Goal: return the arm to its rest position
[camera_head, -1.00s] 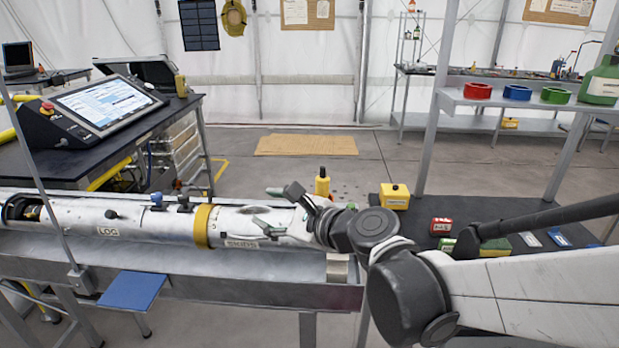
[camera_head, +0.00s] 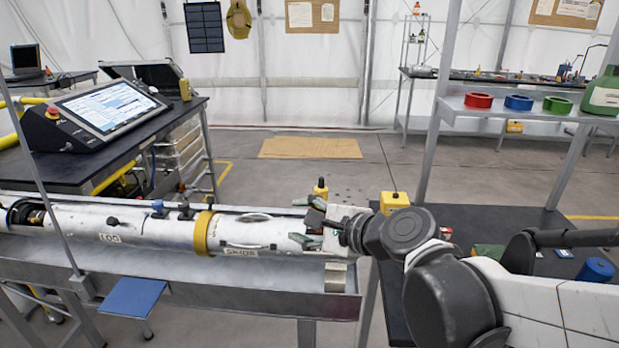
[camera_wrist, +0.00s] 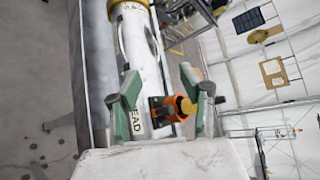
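My gripper (camera_head: 304,222) is at the right end of the long white tube (camera_head: 150,226) in the head view. Its two green-padded fingers are spread, with the tube's end behind or between them; contact cannot be told. In the wrist view my gripper (camera_wrist: 160,90) is open, and nothing is clearly held. The tube also shows there (camera_wrist: 138,45), running away from the fingers. An orange and black part with a yellow end (camera_wrist: 175,107) appears between the fingers; whether it is touched cannot be told. My arm reaches in from the right.
The tube lies in a grey metal trough (camera_head: 200,274). A yellow bottle (camera_head: 320,189) stands behind it. A shelf (camera_head: 455,104) with coloured rings rises behind my arm. A console (camera_head: 105,106) stands left.

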